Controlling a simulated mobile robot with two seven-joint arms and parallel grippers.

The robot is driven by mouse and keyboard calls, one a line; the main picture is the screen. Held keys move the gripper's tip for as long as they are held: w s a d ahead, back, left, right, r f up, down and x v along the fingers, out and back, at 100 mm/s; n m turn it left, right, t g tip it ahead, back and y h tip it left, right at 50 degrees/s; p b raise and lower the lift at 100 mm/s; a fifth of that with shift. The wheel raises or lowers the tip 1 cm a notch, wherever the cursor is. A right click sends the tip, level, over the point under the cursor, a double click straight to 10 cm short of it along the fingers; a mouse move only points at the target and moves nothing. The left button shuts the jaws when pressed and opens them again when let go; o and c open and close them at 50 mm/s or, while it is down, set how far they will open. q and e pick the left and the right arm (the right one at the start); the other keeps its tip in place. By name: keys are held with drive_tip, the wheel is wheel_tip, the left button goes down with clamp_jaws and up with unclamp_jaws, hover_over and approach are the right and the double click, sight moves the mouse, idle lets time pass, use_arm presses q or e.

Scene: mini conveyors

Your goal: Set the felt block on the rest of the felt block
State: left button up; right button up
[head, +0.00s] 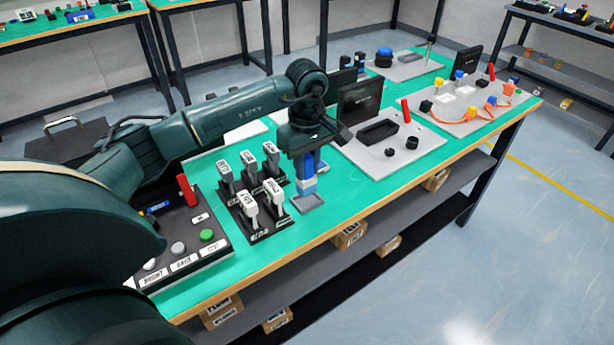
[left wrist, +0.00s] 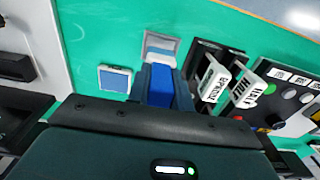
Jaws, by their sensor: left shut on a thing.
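My left gripper (head: 308,172) points down over the green table and is shut on the felt block (head: 308,187). The block is blue with a pale lower part, and it looks upright. In the left wrist view the blue felt block (left wrist: 162,86) sits between the two fingers (left wrist: 162,92). A small grey plate, which looks like the rest (head: 308,203), is directly below the block; it also shows in the left wrist view (left wrist: 159,40). I cannot tell whether block and plate touch. My right gripper is not in view.
A pale square with a blue face (left wrist: 115,79) lies close beside the gripper. Several white-handled switches (head: 248,160) stand close to the left. A button panel (head: 185,245) is further left. A grey board with a black tray (head: 378,132) is to the right.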

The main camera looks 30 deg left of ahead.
sight(307, 177)
use_arm(q)
drive_tip(key=shift+f, duration=1.6)
drive_tip(key=shift+f, duration=0.2)
drive_tip(key=o, duration=0.9)
drive_tip(key=shift+r, duration=0.1)
